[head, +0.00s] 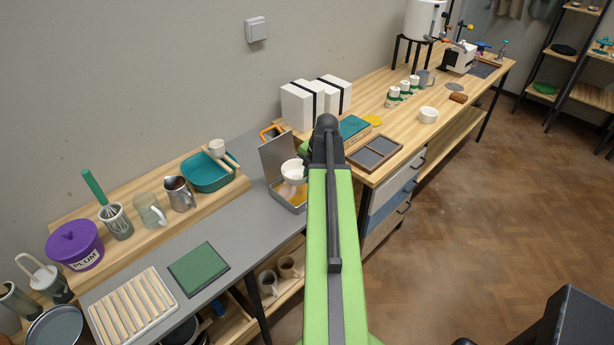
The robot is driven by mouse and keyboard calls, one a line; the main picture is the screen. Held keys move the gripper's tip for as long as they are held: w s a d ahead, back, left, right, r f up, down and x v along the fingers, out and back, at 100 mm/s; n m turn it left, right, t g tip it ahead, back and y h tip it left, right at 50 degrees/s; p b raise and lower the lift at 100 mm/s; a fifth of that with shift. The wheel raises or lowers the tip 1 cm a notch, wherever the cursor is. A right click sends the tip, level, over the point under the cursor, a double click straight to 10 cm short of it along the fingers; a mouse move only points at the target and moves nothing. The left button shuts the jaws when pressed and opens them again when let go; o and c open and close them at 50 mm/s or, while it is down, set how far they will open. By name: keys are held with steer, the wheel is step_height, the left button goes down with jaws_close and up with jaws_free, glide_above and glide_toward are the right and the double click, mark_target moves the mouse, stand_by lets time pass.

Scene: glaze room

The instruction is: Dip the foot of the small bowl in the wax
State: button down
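The small white bowl (292,168) is at the left side of my gripper (305,164), upright, with its foot downward. My gripper appears shut on the bowl's right side, though my arm and the dark wrist hide most of the fingers. Below the bowl is a grey metal wax pan (273,193) with its lid (277,157) standing open behind. Amber wax (293,193) shows inside the pan. The foot is over or at the wax; I cannot tell whether it touches.
A green mat (199,269) and a ribbed pale rack (132,306) lie on the grey counter at left. A teal basin (206,173) stands behind on a wooden shelf. Right of my arm are a divided tray (374,152) and another white bowl (428,115).

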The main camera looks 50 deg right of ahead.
steer(key=shift+f+b, duration=1.8)
steer(key=shift+f, duration=0.45)
steer(key=shift+f+b, duration=0.85)
steer(key=shift+f, duration=0.05)
steer(key=shift+r, duration=0.15)
steer(key=shift+r+p, duration=1.4)
steer(key=shift+p, duration=0.15)
steer(key=shift+r, duration=0.1)
step_height(320, 180, up, 7)
steer(key=p, duration=0.7)
